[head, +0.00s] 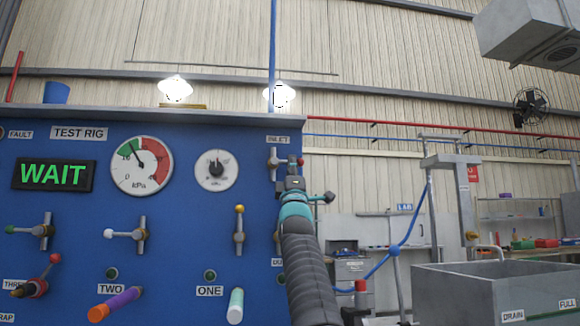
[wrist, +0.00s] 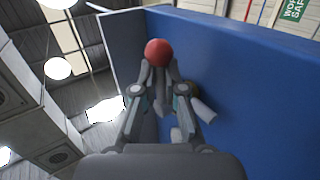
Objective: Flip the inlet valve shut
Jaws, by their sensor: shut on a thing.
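The inlet valve (head: 273,161) is at the upper right of the blue test rig panel, under the INLET label. Its lever ends in a red ball knob (head: 300,161), which shows large in the wrist view (wrist: 158,52). In the head view the lever appears roughly level, with the knob right of the valve body. My gripper (wrist: 158,75) is shut on the inlet valve lever, with its two fingers either side just behind the knob. In the head view my gripper (head: 293,183) hides part of the area below the valve.
The blue panel (head: 75,215) also carries a green WAIT display (head: 53,175), two gauges (head: 141,165) and several other valves, including a yellow-knobbed one (head: 239,232) to the left. A grey sink (head: 470,290) stands at right. Open room lies right of the panel.

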